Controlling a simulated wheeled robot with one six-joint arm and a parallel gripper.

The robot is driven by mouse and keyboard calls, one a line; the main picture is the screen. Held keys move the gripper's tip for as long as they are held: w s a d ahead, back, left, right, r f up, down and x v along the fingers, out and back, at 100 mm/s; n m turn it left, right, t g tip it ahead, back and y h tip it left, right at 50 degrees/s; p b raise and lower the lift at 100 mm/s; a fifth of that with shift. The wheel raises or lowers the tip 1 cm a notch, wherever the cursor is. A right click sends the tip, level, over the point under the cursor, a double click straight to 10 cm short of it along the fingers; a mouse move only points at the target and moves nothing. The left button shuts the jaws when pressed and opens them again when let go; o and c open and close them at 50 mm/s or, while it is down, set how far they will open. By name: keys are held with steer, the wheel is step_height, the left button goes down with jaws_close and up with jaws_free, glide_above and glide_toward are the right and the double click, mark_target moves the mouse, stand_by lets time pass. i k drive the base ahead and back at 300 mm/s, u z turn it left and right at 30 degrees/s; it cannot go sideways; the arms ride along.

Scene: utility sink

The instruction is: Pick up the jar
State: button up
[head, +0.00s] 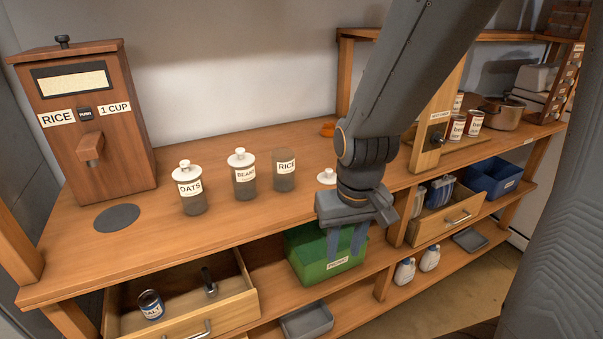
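Three labelled jars stand upright on the wooden counter: an oats jar (191,206) with a white lid, a beans jar (244,188) with a white lid, and a rice jar (284,184) without a lid. A white knobbed lid (326,177) lies on the counter right of the rice jar. My gripper (346,246) points down in front of the counter's edge, to the right of the jars, over the green bin. Its two fingers are apart with nothing seen between them. It touches no jar.
A wooden rice dispenser (90,125) stands left, with a dark round pad (117,217) before it. Below are an open drawer (233,300) holding a can (151,306), and a green bin (318,282). Cans (474,122) and a pot (501,113) stand right.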

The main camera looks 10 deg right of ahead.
mark_target(281, 160)
steer(key=z, duration=1.55)
steer(key=k, duration=0.85)
steer(key=u, duration=0.85)
steer(key=i, duration=0.5)
